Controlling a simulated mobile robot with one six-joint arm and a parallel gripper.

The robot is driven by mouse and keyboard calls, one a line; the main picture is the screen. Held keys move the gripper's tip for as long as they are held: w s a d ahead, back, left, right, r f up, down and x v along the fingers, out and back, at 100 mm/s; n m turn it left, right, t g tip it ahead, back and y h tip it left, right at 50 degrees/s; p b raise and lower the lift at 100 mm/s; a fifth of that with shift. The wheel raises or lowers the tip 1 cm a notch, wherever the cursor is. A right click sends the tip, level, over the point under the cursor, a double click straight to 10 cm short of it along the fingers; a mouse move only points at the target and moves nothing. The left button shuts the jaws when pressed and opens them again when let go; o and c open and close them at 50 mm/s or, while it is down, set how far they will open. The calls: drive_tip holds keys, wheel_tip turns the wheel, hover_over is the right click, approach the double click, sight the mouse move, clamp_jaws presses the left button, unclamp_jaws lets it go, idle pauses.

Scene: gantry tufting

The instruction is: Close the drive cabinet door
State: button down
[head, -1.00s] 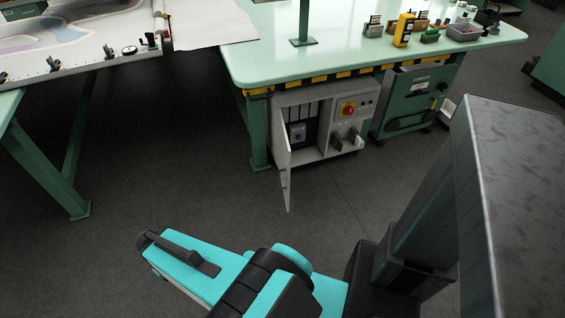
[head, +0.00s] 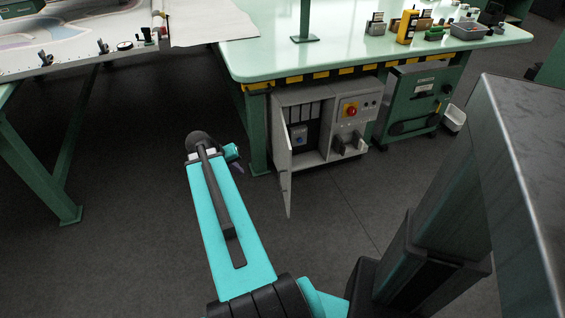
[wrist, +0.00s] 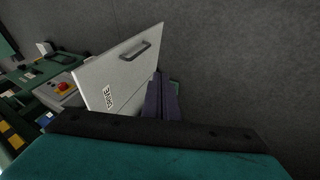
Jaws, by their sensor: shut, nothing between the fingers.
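The drive cabinet (head: 320,155) is a pale grey box under the mint-green table in the head view. Its door (head: 283,170) stands open, swung out from the left side and seen nearly edge-on. In the wrist view the door's outer face (wrist: 122,75) shows a dark bar handle (wrist: 135,50) and a label reading DRIVE (wrist: 107,97). My gripper (head: 239,168) is left of the door, on its outer side. In the wrist view its fingers (wrist: 163,97) are together and empty, beside the door's face. I cannot tell whether they touch it.
A table leg (head: 256,140) stands just left of the cabinet. A red knob (head: 351,111) is on the cabinet's front panel. A green cart (head: 415,100) stands to the right. Another green table leg (head: 45,180) is at far left. The floor before the cabinet is clear.

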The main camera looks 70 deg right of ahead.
drive_tip(key=s+d+r+m+h+b, duration=0.1)
drive_tip(key=s+d+r+m, duration=0.1)
drive_tip(key=s+d+r, duration=0.3)
drive_tip(key=shift+s+d+g, duration=0.3)
drive_tip(key=shift+s+d, duration=0.45)
drive_tip(key=shift+d, duration=0.45)
drive_tip(key=s+d+f+b, duration=0.2)
drive_tip(key=s+d+f, duration=0.3)
drive_tip(key=d+f, duration=0.2)
drive_tip(key=shift+s+d+f+b, duration=0.15)
drive_tip(key=shift+s+f+b, duration=0.2)
drive_tip(key=shift+s+f, duration=0.1)
